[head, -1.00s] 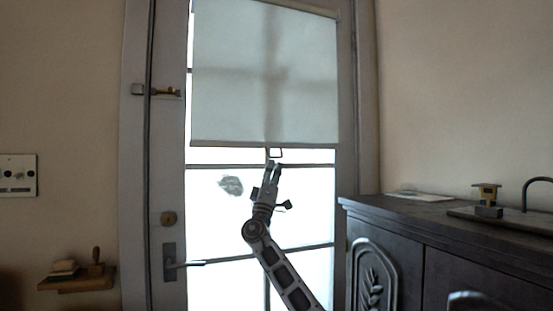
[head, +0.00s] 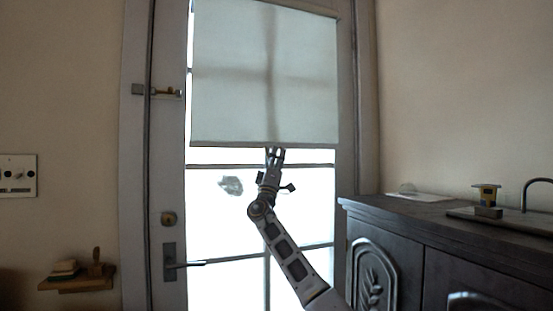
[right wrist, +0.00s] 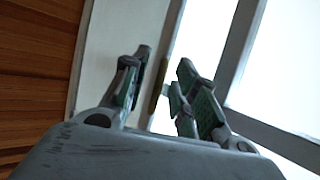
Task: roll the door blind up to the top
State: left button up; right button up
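The pale door blind (head: 235,80) covers the upper part of the glazed door, and its lower edge hangs level across the glass. My right gripper (head: 275,151) is raised from below to the middle of that edge. The small pull loop under the edge cannot be made out now in the head view; the fingers are in front of its place. In the right wrist view the gripper (right wrist: 160,88) has its two fingers apart, with the blind's tan bottom edge (right wrist: 157,84) showing between them. I cannot tell whether they touch it. My left gripper is not in view.
The door has a lever handle (head: 188,264) and a latch (head: 166,91) on its left side. A dark cabinet (head: 440,225) stands close on the right, with small items on top. A small wall shelf (head: 77,284) is at the lower left.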

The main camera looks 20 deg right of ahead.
grip_shut()
jog(key=shift+r, duration=0.1)
dwell(0.4)
jog(key=shift+r+p, duration=0.3)
jog(key=shift+r, duration=0.45)
jog(key=shift+r+p, duration=0.4)
jog(key=shift+p, duration=0.05)
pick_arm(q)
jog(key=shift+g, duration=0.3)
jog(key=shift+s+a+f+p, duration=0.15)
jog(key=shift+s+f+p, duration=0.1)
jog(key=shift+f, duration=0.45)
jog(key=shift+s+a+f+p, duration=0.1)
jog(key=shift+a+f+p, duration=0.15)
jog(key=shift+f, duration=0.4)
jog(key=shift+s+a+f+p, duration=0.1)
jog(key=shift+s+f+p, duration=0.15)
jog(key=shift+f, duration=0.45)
pick_arm(e)
jog(key=shift+r, duration=1.35)
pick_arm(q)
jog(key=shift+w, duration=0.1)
